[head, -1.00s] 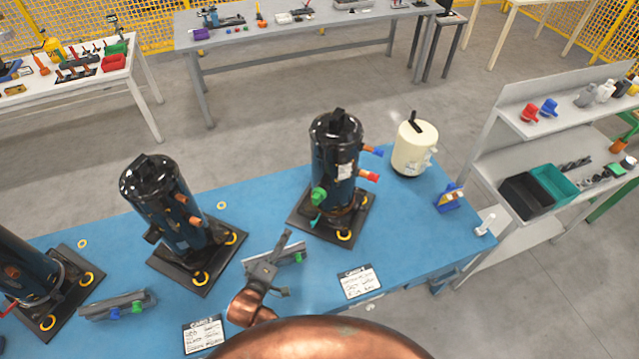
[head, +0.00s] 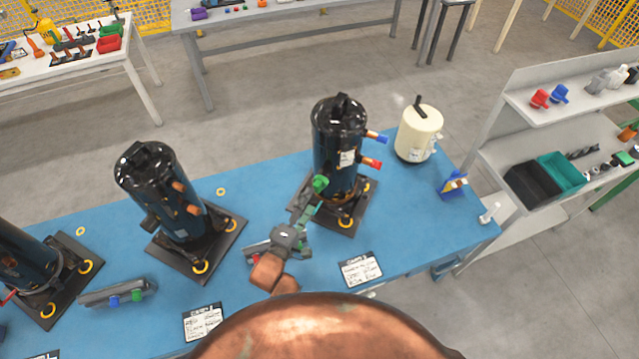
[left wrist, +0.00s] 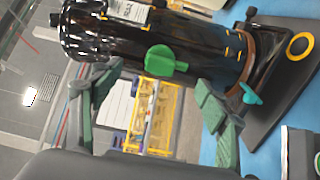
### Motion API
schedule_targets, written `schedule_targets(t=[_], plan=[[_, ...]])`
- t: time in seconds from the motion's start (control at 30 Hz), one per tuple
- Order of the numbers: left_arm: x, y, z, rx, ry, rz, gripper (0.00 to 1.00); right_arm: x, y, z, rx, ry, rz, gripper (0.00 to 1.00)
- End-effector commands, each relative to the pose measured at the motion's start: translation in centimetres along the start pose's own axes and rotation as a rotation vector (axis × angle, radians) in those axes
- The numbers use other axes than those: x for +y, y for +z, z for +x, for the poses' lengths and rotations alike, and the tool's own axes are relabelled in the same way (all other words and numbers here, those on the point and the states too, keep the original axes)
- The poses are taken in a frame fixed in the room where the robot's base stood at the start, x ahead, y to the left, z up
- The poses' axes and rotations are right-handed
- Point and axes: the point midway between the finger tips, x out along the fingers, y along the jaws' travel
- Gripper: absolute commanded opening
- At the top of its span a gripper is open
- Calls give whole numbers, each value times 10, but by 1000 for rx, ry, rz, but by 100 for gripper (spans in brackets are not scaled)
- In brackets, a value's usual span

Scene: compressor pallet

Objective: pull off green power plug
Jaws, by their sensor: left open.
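The green power plug (head: 320,184) sits on the lower left side of the dark compressor (head: 338,150), which stands upright on its black base plate at the right of the blue table. In the left wrist view the plug (left wrist: 165,61) shows against the dark body, between and beyond the fingertips. My left gripper (head: 306,212) is just below the plug in the head view. It is open and empty in the left wrist view (left wrist: 155,95), with its green-padded fingers apart. I cannot tell its exact gap to the plug. My right gripper is not in view.
The compressor also bears a blue cap (head: 376,136) and a red cap (head: 371,164). A cream tank (head: 418,135) stands to its right. A second compressor (head: 165,195) stands to the left. A metal holder (head: 262,252) and a label card (head: 360,269) lie near the front edge.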

Motion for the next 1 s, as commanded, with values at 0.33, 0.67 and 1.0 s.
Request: schedule_targets(t=[0.33,0.67,1.0], plan=[[1,-1,48,3,1,-2,68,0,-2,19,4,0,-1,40],[0,-2,68,4,-1,0,68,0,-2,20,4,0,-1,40],[0,-2,69,4,-1,0,68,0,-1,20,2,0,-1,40]])
